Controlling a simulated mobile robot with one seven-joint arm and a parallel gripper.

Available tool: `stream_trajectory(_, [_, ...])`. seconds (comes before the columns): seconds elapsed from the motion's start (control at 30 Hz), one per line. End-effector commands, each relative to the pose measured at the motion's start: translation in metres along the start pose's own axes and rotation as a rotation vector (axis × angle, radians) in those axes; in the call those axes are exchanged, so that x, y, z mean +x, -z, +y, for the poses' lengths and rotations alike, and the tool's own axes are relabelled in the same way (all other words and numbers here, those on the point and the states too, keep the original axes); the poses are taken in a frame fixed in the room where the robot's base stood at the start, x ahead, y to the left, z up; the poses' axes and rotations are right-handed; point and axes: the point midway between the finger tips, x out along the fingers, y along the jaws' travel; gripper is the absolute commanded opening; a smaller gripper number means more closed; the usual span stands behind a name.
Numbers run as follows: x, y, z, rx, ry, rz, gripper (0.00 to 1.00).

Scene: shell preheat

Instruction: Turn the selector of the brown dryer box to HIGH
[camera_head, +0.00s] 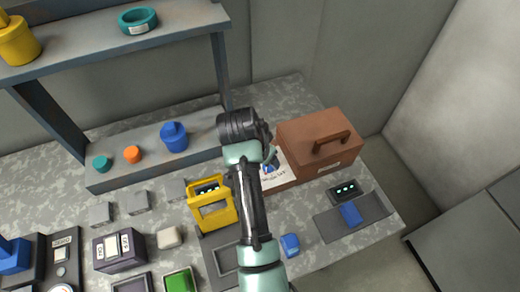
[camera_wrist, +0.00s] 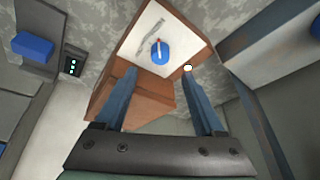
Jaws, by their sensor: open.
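The brown dryer box (camera_head: 318,140) stands at the back right of the bench, with a handle on its lid. Its white front panel (camera_head: 277,168) is partly hidden by my arm in the head view. In the wrist view the panel (camera_wrist: 181,42) shows a blue round selector (camera_wrist: 160,52) with a pale pointer line. The panel's lettering is too small to read. My gripper (camera_wrist: 160,72) is open and empty, its two fingers pointing towards the panel. The selector appears between and beyond the fingertips, with no visible contact. In the head view the fingertips are mostly hidden by my arm.
A yellow frame (camera_head: 212,204) stands left of my arm. A small display (camera_head: 345,189) and a grey tray with a blue block (camera_head: 350,213) lie right of the box's front. A shelf (camera_head: 130,36) rises at the back left. A wall stands right of the bench.

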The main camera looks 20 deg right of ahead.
Motion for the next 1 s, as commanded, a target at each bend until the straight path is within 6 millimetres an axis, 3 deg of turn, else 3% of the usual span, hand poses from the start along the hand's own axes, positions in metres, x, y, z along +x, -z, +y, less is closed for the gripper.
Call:
stream_trajectory(0.1, [-0.025, 0.000, -0.001, 0.000, 0.003, 0.002, 0.71])
stream_trajectory(0.33, [-0.052, 0.000, 0.000, 0.000, 0.001, 0.000, 0.71])
stream_trajectory(1.0, [-0.059, 0.002, -0.002, -0.004, 0.011, 0.008, 0.71])
